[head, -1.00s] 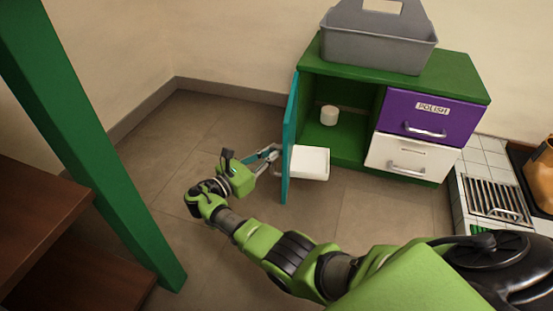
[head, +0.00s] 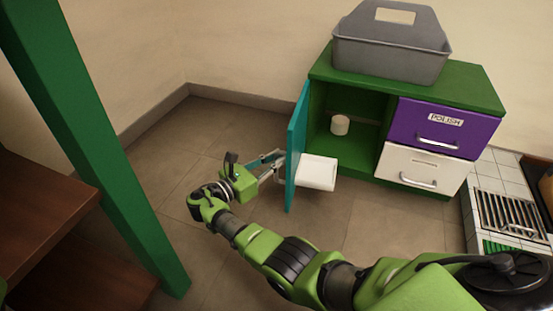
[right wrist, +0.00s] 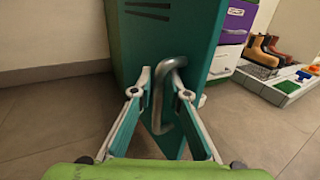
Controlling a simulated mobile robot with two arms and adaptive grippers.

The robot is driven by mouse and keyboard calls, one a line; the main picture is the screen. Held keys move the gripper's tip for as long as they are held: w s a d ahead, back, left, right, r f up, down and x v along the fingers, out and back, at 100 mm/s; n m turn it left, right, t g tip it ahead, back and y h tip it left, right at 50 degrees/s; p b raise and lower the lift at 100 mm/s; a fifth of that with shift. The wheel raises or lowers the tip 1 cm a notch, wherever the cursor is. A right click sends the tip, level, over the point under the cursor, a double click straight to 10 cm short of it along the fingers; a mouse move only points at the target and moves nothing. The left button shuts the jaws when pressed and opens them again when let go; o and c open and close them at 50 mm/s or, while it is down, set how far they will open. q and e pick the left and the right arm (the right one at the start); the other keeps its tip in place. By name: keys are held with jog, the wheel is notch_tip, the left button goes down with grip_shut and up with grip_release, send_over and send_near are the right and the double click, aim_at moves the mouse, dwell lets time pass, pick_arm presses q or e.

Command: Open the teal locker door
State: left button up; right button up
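The teal locker door (head: 297,150) stands swung wide open at the left side of the green locker (head: 408,83). A white bin (head: 316,173) sits against the door's inner side. In the right wrist view the door's outer face (right wrist: 168,35) fills the middle, with a grey bar handle (right wrist: 158,100) on it. My right gripper (head: 275,163) is on the door's outer side. In the right wrist view its fingers (right wrist: 161,79) straddle the handle, with a gap visible between the tips. The left gripper is not in view.
A white cup-like object (head: 340,125) stands inside the locker. A purple drawer (head: 440,125) and white drawer (head: 425,167) are on its right; a grey caddy (head: 390,50) is on top. A green post (head: 110,160) stands left. Floor left of the door is clear.

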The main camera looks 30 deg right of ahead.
jog(key=v, duration=0.7)
jog(key=shift+a, duration=0.25)
jog(key=shift+s+d, duration=0.1)
